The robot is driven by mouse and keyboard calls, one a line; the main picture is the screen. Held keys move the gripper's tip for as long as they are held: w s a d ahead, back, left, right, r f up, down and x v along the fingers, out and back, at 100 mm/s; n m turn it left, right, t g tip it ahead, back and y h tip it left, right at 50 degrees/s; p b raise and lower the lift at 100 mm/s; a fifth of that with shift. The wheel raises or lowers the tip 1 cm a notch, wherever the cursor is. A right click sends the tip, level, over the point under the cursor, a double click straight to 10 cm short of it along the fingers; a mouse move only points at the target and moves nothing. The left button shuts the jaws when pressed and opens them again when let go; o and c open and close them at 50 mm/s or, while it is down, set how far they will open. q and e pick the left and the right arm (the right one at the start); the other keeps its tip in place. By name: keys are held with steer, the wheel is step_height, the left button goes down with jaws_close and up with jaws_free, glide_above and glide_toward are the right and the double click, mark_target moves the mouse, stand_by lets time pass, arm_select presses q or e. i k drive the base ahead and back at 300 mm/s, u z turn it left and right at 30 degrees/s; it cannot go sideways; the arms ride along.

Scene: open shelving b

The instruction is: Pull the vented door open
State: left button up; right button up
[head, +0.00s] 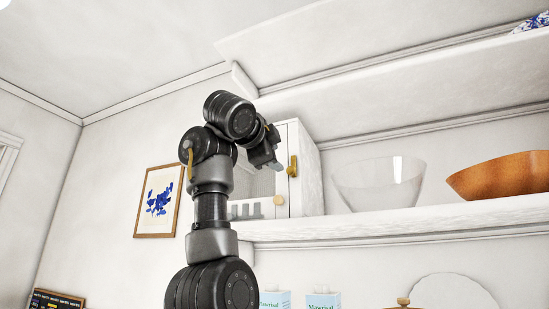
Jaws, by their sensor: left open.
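A small white cabinet (310,180) stands at the left end of the middle shelf. Its vented door (283,210) faces left in the head view, with a round pale knob (279,200) near its lower right and a brass-coloured fitting (292,166) at its right edge. Grey slots show low on the front. I see no clear gap at the door's edge. My left gripper (275,166) is open and empty, in front of the cabinet front, above the knob and apart from it. My arm hides part of the front. My right gripper is not in view.
A clear glass bowl (380,183) and an orange-brown bowl (502,176) stand right of the cabinet on the shelf (400,222). Another shelf (400,85) runs above. Cartons (323,300) stand below. A framed blue picture (158,202) hangs on the left wall.

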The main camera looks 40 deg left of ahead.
mark_target(278, 207)
steer(key=k, duration=1)
